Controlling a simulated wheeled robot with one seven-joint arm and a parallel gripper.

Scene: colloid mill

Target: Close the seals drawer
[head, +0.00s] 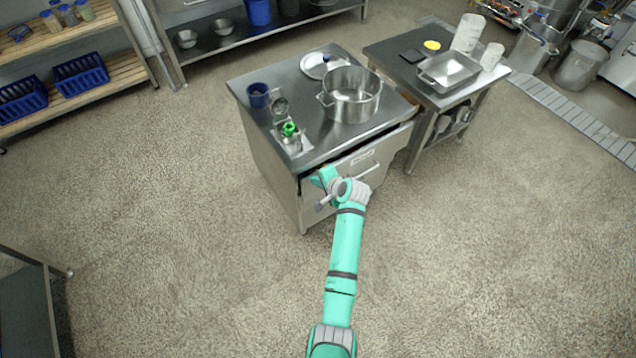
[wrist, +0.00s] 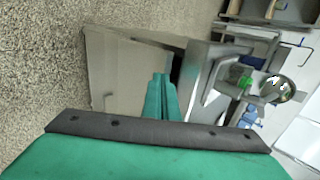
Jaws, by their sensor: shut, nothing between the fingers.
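The steel cabinet (head: 268,160) stands in the middle of the head view. Its upper drawer (head: 385,152), with a label and a handle on the front, stands out from the cabinet, with a dark gap under the worktop at the right. I cannot read the label, so I cannot confirm it is the seals drawer. My gripper (head: 318,180) is at the left part of the drawer front; I cannot tell if it touches. In the wrist view my gripper (wrist: 160,98) has its fingers together and empty, beside the cabinet edge and a pale panel (wrist: 118,75).
On the worktop are a large steel pot (head: 350,98), a blue cup (head: 258,96), a lid (head: 316,66) and a small fixture with a green part (head: 290,130). A side table (head: 440,95) stands close on the right. The floor (head: 190,250) in front is clear.

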